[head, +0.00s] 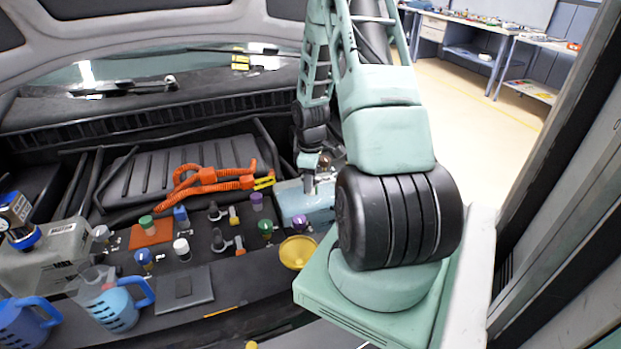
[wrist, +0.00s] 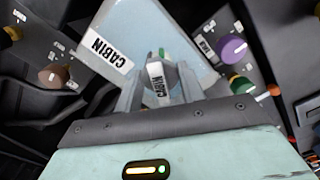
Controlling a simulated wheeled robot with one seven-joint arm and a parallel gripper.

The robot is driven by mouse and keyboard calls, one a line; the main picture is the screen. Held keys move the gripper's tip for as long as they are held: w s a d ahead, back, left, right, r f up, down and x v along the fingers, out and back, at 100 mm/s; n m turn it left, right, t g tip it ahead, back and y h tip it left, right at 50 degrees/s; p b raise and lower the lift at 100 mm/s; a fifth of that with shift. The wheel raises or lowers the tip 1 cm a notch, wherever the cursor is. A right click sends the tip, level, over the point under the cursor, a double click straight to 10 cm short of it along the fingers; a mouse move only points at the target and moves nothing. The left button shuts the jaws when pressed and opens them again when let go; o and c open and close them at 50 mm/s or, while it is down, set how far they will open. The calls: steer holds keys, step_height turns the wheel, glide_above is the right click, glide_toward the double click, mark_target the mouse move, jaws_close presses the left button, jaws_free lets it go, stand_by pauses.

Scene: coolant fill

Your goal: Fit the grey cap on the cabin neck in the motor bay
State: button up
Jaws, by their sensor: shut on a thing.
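In the head view my gripper (head: 309,184) is over the pale blue tank (head: 308,207) at the right of the motor bay. The cabin neck is hidden behind the cap and fingers. I cannot tell whether the cap touches the neck.
A purple cap (wrist: 233,47), a green cap (wrist: 240,84) and a brown cap (wrist: 53,75) flank the tank. Orange cables (head: 205,178) run left of my gripper. A yellow funnel (head: 298,252) stands in front. Blue jugs (head: 118,307) stand at front left.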

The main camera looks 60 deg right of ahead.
steer(key=shift+s+f, duration=0.1)
steer(key=shift+f, duration=0.05)
steer(key=m, duration=0.3)
steer(key=shift+m, duration=0.3)
steer(key=o, duration=0.9)
step_height(320, 180, up, 18)
steer(key=shift+f+b, duration=0.25)
steer(key=shift+b, duration=0.7)
